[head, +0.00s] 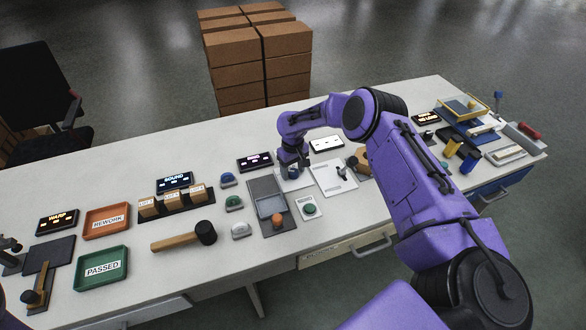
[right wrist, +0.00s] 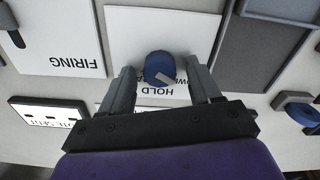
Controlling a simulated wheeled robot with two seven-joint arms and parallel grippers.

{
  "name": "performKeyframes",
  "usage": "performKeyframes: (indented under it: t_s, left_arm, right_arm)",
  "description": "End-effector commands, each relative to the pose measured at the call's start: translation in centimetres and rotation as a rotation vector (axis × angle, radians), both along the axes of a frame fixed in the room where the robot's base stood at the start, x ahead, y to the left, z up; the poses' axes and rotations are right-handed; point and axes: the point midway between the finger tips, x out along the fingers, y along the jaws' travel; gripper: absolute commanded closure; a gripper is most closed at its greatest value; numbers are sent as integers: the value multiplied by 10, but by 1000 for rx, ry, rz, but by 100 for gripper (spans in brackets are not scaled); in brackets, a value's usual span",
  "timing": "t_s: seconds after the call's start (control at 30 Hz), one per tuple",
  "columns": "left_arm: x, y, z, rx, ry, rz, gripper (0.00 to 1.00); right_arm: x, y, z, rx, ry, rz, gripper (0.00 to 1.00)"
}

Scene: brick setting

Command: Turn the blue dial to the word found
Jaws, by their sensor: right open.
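The blue dial (right wrist: 158,68) sits on a white plate (right wrist: 122,30). Its pale pointer slants to the lower right in the right wrist view. The word HOLD shows on the plate below the dial, upside down; another word beside it is partly hidden. My right gripper (right wrist: 165,78) is open, with one finger on each side of the dial; I cannot tell whether they touch it. In the head view the right gripper (head: 291,172) is over this plate (head: 287,186), and the dial is hidden there.
A white panel marked FIRING (right wrist: 55,35) with a slider (right wrist: 12,30) lies beside the dial plate.

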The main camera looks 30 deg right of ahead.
Motion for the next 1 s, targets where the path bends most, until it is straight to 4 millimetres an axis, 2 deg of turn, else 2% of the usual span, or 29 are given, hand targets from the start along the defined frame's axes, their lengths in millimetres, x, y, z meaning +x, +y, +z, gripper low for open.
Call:
performKeyframes:
  t_s: [0.03, 0.17, 0.2, 0.57, 0.77, 1.0]
  left_arm:
    - [0, 0, 0, 0, 0, 0, 42]
    - [0, 0, 0, 0, 0, 0, 42]
    - [0, 0, 0, 0, 0, 0, 42]
    - [0, 0, -1, 0, 0, 0, 42]
    - [0, 0, -3, 0, 0, 0, 42]
    - [0, 0, -7, 0, 0, 0, 42]
  right_arm:
    - [0, 0, 0, 0, 0, 0, 47]
    - [0, 0, 0, 0, 0, 0, 90]
    - [0, 0, 0, 0, 0, 1, 94]
    - [1, 0, 1, -1, 0, -51, 94]
    - [0, 0, 0, -2, 0, -173, 94]
    - [1, -1, 0, -2, -2, -391, 94]
